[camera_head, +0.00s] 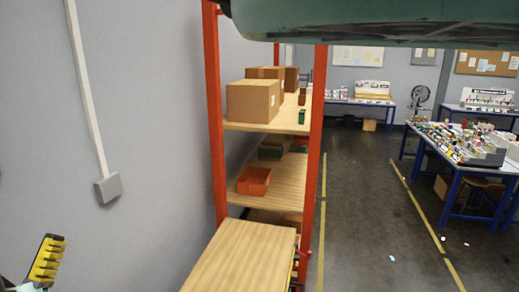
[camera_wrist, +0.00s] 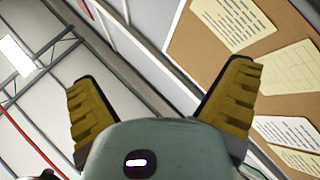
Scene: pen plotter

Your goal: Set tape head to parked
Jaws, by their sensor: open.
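I cannot make out the tape head or the pen plotter in either view. My gripper (camera_wrist: 160,77) is open and empty in the wrist view, with its two ridged yellow fingers spread wide. Between and beyond them are a wall and a cork board. In the head view one yellow finger of my gripper (camera_head: 46,262) shows at the lower left edge, in front of the grey wall. The other finger is out of that view.
An orange-post shelf rack (camera_head: 213,130) holds cardboard boxes (camera_head: 253,102) and an orange bin (camera_head: 254,181). A wooden top (camera_head: 238,258) stands close in front. Cluttered blue-legged workbenches (camera_head: 455,150) stand at right. The floor (camera_head: 370,235) between is mostly clear. Papers cover the cork board (camera_wrist: 194,47).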

